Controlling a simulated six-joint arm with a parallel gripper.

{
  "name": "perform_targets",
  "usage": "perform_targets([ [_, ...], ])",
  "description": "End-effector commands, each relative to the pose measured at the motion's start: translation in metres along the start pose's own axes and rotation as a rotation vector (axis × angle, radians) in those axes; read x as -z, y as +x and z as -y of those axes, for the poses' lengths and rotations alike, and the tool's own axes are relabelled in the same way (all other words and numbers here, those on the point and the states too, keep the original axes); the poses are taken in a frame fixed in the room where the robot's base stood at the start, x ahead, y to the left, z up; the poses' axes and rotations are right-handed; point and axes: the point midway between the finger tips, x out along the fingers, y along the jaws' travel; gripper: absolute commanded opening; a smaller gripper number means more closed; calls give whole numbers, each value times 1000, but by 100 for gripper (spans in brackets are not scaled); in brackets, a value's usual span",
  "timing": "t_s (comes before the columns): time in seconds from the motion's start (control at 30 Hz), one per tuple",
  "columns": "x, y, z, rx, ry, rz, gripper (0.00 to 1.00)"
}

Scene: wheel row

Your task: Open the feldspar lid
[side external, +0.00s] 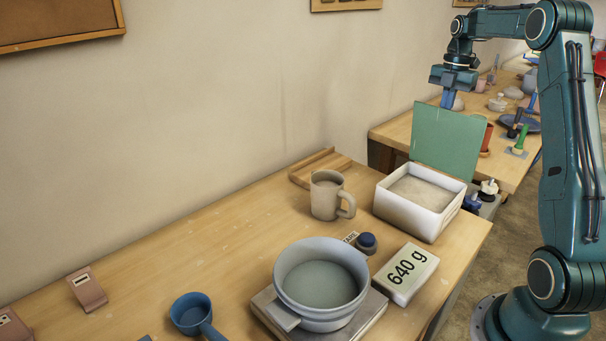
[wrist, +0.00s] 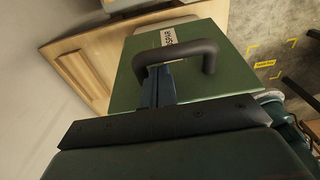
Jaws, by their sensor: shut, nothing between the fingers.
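The feldspar lid is a green square panel (side external: 445,140) standing raised, roughly upright, at the far edge of a white box (side external: 410,211). The box is open to view and holds a pale powder (side external: 423,192). In the wrist view the lid (wrist: 122,92) fills the middle, with a label (wrist: 168,38) partly reading "SPAR" and a black bar handle (wrist: 185,51). My gripper (side external: 448,100) is shut and empty at the lid's upper edge, on its far side. In the wrist view its blue fingertips (wrist: 157,75) are close beside or inside the handle; contact is unclear.
A beige mug (side external: 326,195) stands left of the box. A grey pot (side external: 320,283) sits on a scale in front, beside a "640 g" display (side external: 405,273) and a dark blue knob (side external: 366,243). A blue ladle (side external: 192,314) lies left. Another cluttered table (side external: 400,130) is behind.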

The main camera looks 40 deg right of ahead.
Motion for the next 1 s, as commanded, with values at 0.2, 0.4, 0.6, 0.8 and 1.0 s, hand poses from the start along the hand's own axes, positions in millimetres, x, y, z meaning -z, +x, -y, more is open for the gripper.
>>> perform_targets([
  [0.2,-28,0,0,-1,2,1,0],
  [0.4,-41,1,0,0,1,0,0],
  [0.6,-46,2,0,-1,1,1,0],
  [0.8,-47,2,0,0,0,0,0],
  [1.0,-46,2,0,0,0,0,0],
])
